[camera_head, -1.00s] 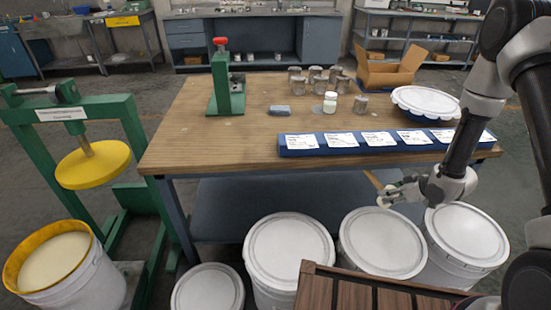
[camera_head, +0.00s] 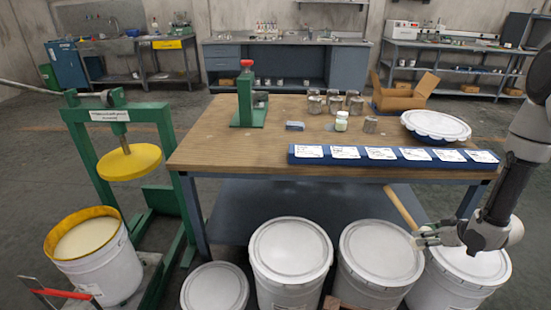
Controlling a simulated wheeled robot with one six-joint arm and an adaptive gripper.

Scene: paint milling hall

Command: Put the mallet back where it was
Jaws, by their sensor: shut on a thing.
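My gripper (camera_head: 426,237) is at the right, in front of the table's front edge and above the white lidded buckets. It is shut on the mallet, whose pale wooden handle (camera_head: 402,208) slants up and to the left from the fingers. I cannot make out the mallet's head in this view. The wooden-topped table (camera_head: 230,165) stands behind the gripper.
White lidded buckets (camera_head: 380,252) line the table's front. On the table are a blue strip with white cards (camera_head: 345,156), a green press (camera_head: 249,100), jars (camera_head: 341,121), an open carton (camera_head: 404,97) and a lidded tub (camera_head: 435,125). A green frame (camera_head: 150,125) stands left.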

